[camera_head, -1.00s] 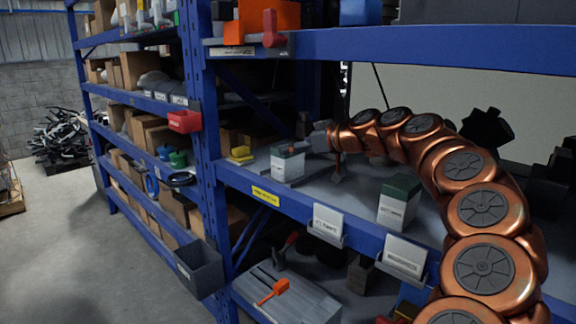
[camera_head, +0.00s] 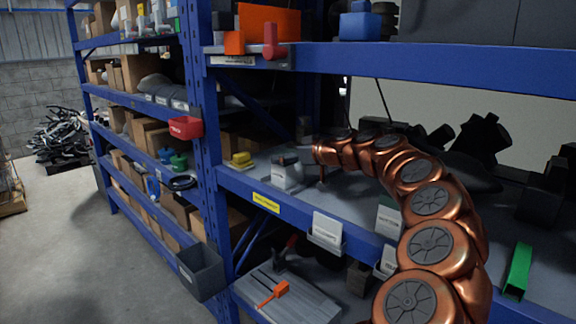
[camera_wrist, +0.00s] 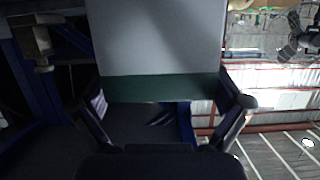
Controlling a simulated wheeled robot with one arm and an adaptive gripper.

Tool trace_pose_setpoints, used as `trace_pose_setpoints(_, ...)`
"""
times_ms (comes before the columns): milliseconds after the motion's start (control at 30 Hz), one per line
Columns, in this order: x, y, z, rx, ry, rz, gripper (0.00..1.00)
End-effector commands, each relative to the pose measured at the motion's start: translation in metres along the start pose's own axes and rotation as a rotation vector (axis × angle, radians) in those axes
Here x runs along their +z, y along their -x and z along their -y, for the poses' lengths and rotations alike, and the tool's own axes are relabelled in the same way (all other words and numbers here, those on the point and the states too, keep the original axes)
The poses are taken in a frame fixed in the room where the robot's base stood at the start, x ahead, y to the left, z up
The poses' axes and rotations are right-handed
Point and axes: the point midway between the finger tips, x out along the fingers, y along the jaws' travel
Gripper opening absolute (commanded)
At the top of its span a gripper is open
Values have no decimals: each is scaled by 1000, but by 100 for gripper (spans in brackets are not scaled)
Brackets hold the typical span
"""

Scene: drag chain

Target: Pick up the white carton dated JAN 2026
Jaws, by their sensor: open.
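A white carton (camera_head: 284,177) stands on the middle shelf in the head view, its upper part partly covered by the end of my arm. In the wrist view a white carton (camera_wrist: 155,38) with a dark green band fills the upper middle. My gripper (camera_wrist: 160,104) is open, with one finger on each side of the carton's green end. I cannot tell whether the fingers touch it. A second white carton (camera_head: 388,220) stands further right on the same shelf, partly hidden by my arm. No date is readable on either carton.
A small yellow item (camera_head: 241,160) sits left of the carton near the blue upright. White label holders (camera_head: 327,230) line the shelf's front beam. A green piece (camera_head: 518,270) lies at the right. Another blue shelf beam (camera_head: 440,58) runs above my arm.

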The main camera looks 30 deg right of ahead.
Motion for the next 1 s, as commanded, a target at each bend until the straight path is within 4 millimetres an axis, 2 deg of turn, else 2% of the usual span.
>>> trace_pose_setpoints(200,0,0,0,1,0,-1,99)
trace_pose_setpoints(733,0,0,0,1,0,-2,44)
trace_pose_setpoints(1000,-1,0,0,1,0,-2,44)
